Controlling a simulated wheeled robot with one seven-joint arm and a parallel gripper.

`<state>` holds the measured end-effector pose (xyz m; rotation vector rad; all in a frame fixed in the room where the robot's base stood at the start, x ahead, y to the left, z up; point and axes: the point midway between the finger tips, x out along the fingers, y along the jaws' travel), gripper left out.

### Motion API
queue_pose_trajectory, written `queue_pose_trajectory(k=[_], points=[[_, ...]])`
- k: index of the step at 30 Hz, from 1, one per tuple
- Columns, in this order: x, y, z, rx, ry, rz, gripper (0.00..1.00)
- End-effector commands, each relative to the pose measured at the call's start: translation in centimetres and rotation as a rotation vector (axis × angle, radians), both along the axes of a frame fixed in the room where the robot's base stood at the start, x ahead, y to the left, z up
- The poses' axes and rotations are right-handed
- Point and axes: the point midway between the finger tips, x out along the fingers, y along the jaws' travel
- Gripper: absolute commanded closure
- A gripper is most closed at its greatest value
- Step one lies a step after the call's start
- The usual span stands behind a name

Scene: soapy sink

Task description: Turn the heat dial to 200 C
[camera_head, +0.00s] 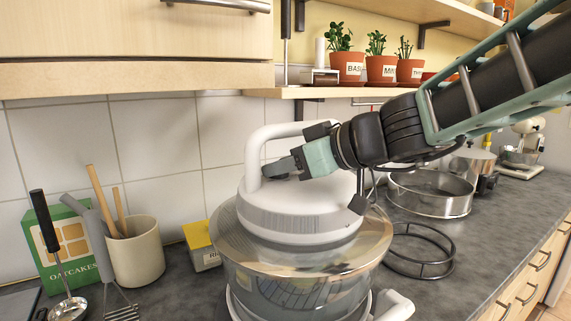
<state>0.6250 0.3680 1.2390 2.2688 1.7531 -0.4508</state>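A countertop cooker with a white lid (285,220) and a clear glass bowl (300,278) stands on the counter at the lower middle. An arched white handle (254,150) rises over the lid. My gripper (276,168) reaches in from the right, its tip low over the top of the lid, close to the handle. I cannot tell whether it touches the lid. Its fingers overlap in this view, so their opening is unclear. I cannot make out the heat dial, its marks or its setting; my gripper covers part of the lid top.
An oatcakes box (50,250), utensil crock (136,250) and yellow-topped box (202,245) stand left of the cooker. A wire ring stand (450,258) and metal ring (430,196) lie right. A shelf (300,92) with potted herbs (381,68) is above. The counter's right front is clear.

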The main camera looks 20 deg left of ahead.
Motion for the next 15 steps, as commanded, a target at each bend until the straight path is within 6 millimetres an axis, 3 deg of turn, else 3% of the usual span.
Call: queue_pose_trajectory(k=[15], points=[[-0.29, 0.12, -1.01, -0.008, 0.002, -0.101, 0.89]])
